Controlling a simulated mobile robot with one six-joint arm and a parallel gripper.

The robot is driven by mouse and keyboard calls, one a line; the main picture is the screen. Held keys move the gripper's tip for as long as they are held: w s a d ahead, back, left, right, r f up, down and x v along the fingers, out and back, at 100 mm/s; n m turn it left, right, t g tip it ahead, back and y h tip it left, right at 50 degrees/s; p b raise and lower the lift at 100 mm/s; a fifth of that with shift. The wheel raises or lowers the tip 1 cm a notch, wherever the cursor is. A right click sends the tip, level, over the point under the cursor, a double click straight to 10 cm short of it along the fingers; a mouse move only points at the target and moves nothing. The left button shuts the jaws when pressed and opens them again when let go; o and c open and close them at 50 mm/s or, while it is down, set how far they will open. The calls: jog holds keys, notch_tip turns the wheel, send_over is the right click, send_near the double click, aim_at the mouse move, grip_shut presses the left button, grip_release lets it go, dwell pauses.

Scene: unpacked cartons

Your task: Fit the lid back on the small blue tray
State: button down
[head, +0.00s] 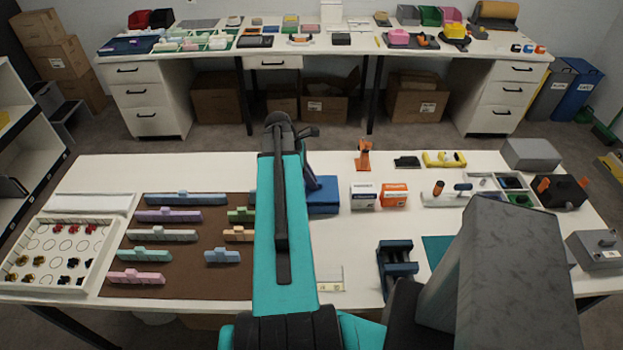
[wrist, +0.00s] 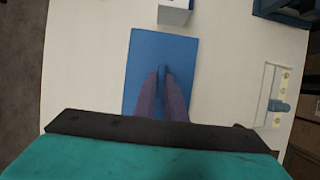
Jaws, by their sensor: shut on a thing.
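A blue rectangular piece, which looks like the small tray with its lid (head: 322,196), is on the white table just right of my arm in the head view. In the wrist view the flat blue lid (wrist: 143,60) fills the middle, with a raised blue bar handle along its centre. My gripper (wrist: 163,92) has its two purplish fingers shut on that handle from both sides. Its fingertips are hidden behind my arm in the head view. The tray below cannot be told apart from the lid, and I cannot tell whether the lid is seated.
A brown mat (head: 180,249) with several coloured bars lies left. A dark blue rack (head: 397,266) and a pale plate (head: 331,279) are nearer.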

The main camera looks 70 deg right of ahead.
jog(key=shift+f, duration=0.6)
jog(key=c, duration=1.7)
grip_release()
jog(key=shift+c, duration=0.2)
jog(key=b+v, duration=0.3)
jog(key=v, duration=1)
jog(key=shift+r+b, duration=0.4)
jog(key=shift+w, duration=0.15)
